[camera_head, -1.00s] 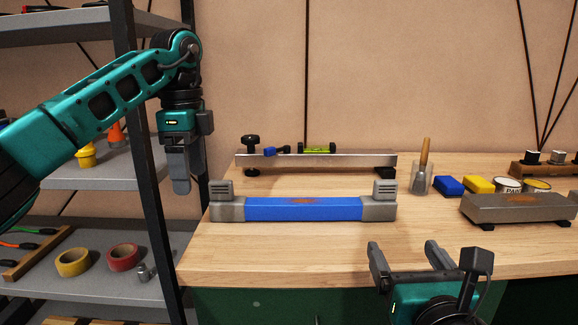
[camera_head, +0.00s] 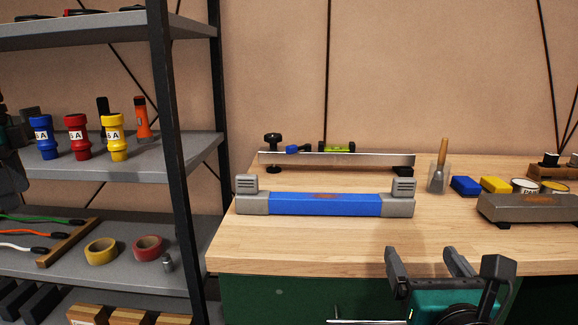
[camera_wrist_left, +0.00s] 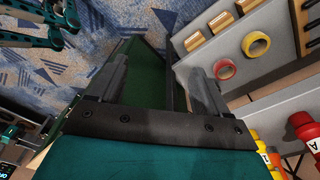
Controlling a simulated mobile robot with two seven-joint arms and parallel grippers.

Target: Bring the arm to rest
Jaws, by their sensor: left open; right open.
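My left arm shows only as a sliver of teal and grey at the far left edge of the head view, beside the shelf. In the left wrist view my left gripper (camera_wrist_left: 158,75) is open, with its two grey fingers apart and nothing between them. Below them show patterned carpet (camera_wrist_left: 90,55) and a dark green surface. My right gripper (camera_head: 420,258) is open and empty, low in front of the workbench's front edge in the head view.
A grey shelf rack (camera_head: 150,175) stands left, holding coloured connectors (camera_head: 77,137), an orange torch (camera_head: 141,118) and tape rolls (camera_head: 101,251). The wooden workbench (camera_head: 290,238) carries a blue-and-grey bar (camera_head: 325,204), a metal rail and a grey block (camera_head: 530,207). Its front left is clear.

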